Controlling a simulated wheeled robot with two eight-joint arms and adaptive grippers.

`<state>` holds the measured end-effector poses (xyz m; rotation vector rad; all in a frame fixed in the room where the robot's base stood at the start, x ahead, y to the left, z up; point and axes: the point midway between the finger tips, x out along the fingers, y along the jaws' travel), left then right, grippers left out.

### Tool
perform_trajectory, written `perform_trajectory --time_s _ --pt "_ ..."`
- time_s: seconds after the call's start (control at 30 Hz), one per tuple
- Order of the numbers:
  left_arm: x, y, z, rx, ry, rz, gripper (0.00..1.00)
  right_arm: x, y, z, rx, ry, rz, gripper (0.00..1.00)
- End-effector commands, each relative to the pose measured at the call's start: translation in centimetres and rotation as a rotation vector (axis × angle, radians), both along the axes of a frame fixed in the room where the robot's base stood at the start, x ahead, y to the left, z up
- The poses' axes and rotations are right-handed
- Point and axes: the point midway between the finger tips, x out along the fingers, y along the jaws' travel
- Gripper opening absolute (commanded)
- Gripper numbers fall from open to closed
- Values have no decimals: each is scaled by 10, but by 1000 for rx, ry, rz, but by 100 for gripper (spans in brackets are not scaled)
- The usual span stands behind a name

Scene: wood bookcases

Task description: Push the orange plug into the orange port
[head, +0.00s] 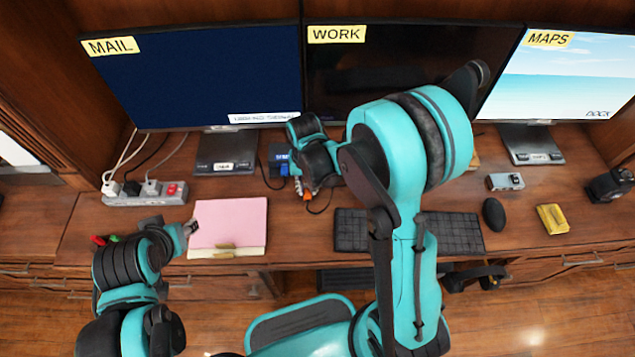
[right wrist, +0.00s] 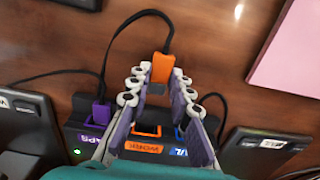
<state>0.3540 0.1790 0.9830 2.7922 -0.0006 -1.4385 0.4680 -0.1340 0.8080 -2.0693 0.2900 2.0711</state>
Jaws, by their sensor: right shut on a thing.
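The orange plug (right wrist: 163,66) is held between the fingertips of my right gripper (right wrist: 160,82), with a black cable trailing from its far end. The plug also shows in the head view (head: 307,195), just below the right gripper (head: 312,181). The orange port (right wrist: 146,131) is on a dark dock (right wrist: 80,138), above an upside-down orange label (right wrist: 143,148). The plug is apart from the port and roughly in line with it, slightly right. My arm hides part of the dock. My left gripper (head: 190,228) is by the pink pad's left edge; its jaws are too small to judge.
A purple plug (right wrist: 101,112) sits in the dock left of the orange port; a blue port (right wrist: 181,134) is to the right. A pink pad (head: 228,222), keyboard (head: 455,233), mouse (head: 493,214) and power strip (head: 145,194) lie on the desk. Monitors stand behind.

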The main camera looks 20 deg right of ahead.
Motion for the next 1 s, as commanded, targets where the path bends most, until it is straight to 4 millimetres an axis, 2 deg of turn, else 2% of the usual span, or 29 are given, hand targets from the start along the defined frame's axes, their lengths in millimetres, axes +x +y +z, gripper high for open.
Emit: perform_trajectory --time_s 0.37,1.0 --pt "0 0 -3 0 0 0 40 0 0 0 0 0 0 0" --pt "0 0 -5 0 0 0 40 51 -15 0 0 0 0 0"
